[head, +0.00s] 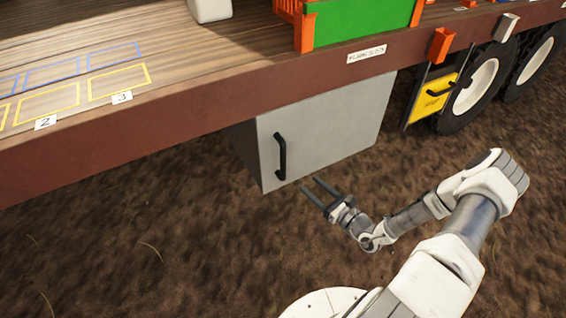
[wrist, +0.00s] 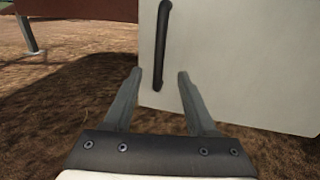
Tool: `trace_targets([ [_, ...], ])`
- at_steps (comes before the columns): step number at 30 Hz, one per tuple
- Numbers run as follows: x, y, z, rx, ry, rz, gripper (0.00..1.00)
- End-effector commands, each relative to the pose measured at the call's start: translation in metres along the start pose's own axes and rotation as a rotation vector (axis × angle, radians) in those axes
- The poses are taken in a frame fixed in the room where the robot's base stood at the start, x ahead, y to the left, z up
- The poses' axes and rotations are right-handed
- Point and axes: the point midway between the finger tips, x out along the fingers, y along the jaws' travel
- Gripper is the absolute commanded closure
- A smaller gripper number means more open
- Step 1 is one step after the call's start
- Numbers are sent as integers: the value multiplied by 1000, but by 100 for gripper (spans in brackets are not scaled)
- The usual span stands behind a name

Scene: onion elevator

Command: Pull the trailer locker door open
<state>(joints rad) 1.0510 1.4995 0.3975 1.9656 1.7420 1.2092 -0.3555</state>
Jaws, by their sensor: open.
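The grey trailer locker door (head: 330,125) hangs under the trailer bed and looks shut. Its black vertical handle (head: 281,157) is near the door's left edge. My gripper (head: 308,186) is open and empty, below and to the right of the handle and apart from it. In the wrist view the two fingers (wrist: 160,75) point toward the door (wrist: 235,65). The handle (wrist: 162,45) shows ahead between the fingertips and above them, not between the jaws.
The brown trailer edge (head: 200,135) runs above the locker. A yellow panel (head: 432,98) with a black handle and large wheels (head: 475,87) stand to the right. A support leg (wrist: 28,35) shows at the wrist view's left. Bare soil (head: 130,240) in front is clear.

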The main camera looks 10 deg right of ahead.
Motion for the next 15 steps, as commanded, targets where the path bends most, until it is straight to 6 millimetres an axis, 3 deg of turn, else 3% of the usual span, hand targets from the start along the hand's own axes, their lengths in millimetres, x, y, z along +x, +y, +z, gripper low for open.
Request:
trace_targets([
  [15, 111, 1, -1, -2, -2, 3, 43],
])
